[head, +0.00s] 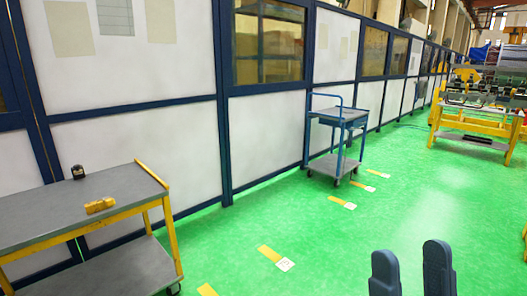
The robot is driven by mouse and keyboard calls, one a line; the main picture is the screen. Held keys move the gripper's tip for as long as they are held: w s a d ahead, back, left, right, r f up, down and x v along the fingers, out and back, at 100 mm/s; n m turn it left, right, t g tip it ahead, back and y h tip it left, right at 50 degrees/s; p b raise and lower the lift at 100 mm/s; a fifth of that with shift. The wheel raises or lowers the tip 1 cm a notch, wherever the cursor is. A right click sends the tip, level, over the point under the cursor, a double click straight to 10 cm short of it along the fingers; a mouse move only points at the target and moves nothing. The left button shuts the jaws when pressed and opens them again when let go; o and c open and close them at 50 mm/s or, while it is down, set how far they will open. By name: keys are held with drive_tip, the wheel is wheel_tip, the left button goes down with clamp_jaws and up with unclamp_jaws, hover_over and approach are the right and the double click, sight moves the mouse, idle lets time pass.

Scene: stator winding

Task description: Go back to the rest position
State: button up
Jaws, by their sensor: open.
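My gripper (411,254) shows at the bottom right of the head view, as two dark blue-grey fingers pointing up. The fingers stand apart with green floor visible between them, and nothing is held. The rest of my arm is below the picture edge and hidden. The gripper appears over open floor, with no object seen touching it.
A yellow-framed cart (40,232) at left carries a yellow part (100,205) and a small black object (78,172). A blue trolley (338,124) stands by the white panel wall (270,140). A yellow workbench (470,122) is at right. The green floor (330,235) between is clear.

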drive_tip(key=s+d+f+n+g, duration=0.2)
drive_tip(key=s+d+f+g, duration=0.2)
drive_tip(key=s+f+g, duration=0.6)
drive_tip(key=s+d+f+g+h, duration=0.1)
drive_tip(key=s+f+g, duration=0.1)
drive_tip(key=s+f, duration=0.3)
drive_tip(key=s+d+f+g+h, duration=0.1)
drive_tip(key=s+f+g, duration=0.2)
drive_tip(key=s, duration=0.8)
drive_tip(key=shift+d+f+m+g+h+b, duration=0.3)
drive_tip(key=shift+f, duration=0.6)
